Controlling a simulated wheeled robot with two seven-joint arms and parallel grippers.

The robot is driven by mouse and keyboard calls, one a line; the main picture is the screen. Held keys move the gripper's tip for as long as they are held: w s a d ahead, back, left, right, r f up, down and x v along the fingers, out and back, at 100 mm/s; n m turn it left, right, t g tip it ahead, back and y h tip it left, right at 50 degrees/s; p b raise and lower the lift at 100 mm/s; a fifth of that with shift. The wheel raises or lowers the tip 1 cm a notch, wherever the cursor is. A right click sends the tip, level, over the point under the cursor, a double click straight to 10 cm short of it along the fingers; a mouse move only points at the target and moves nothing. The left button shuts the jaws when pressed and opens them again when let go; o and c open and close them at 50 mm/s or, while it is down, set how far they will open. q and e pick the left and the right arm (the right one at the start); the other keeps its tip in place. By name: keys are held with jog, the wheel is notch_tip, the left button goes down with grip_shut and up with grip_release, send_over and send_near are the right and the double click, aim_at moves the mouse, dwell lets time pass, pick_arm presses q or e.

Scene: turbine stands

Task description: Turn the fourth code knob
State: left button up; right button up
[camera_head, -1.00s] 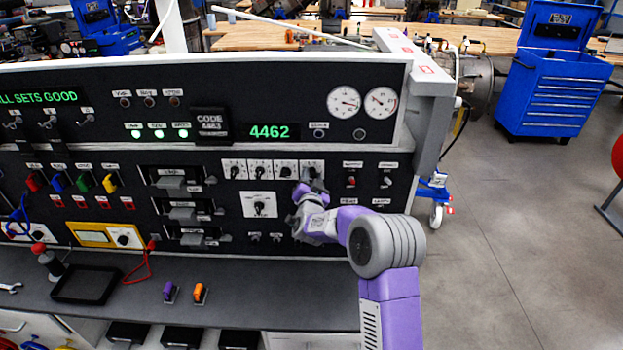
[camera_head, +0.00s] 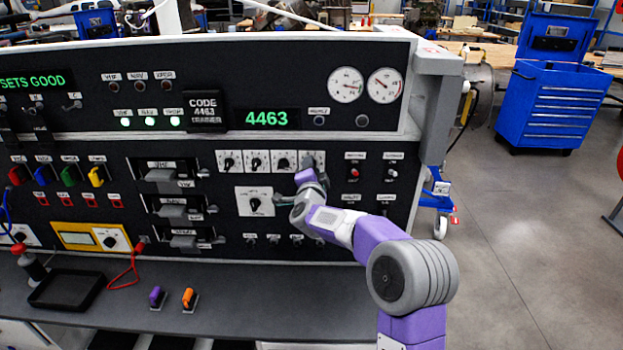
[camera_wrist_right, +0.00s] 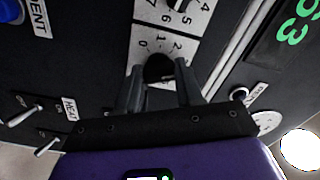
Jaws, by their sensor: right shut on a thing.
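The row of code knobs is on the black panel in the head view; the fourth knob plate (camera_head: 312,155) is at the right end, partly hidden by my right gripper (camera_head: 310,178). In the right wrist view the fourth knob (camera_wrist_right: 158,68) is black, on a white dial with numbers. The fingers of my right gripper (camera_wrist_right: 160,88) stand on either side of it, shut on it. The display (camera_head: 267,118) reads 4463 in green, and the code placard (camera_head: 206,110) beside it also reads 4463. My left gripper is not in view.
Two round gauges (camera_head: 365,85) are above right of the knobs. Toggle switches (camera_head: 391,173) are right of the gripper. A black tray (camera_head: 68,289) and purple (camera_head: 156,296) and orange (camera_head: 189,298) pieces are on the bench. A blue tool cabinet (camera_head: 553,105) stands at right.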

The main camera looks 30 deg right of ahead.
jog(key=shift+f+m+b, duration=0.1)
jog(key=shift+m+b, duration=0.3)
jog(key=o, duration=1)
jog(key=shift+o, duration=0.2)
jog(key=v, duration=0.7)
jog(key=shift+s+b, duration=0.3)
jog(key=shift+b, duration=0.1)
jog(key=shift+a, duration=0.15)
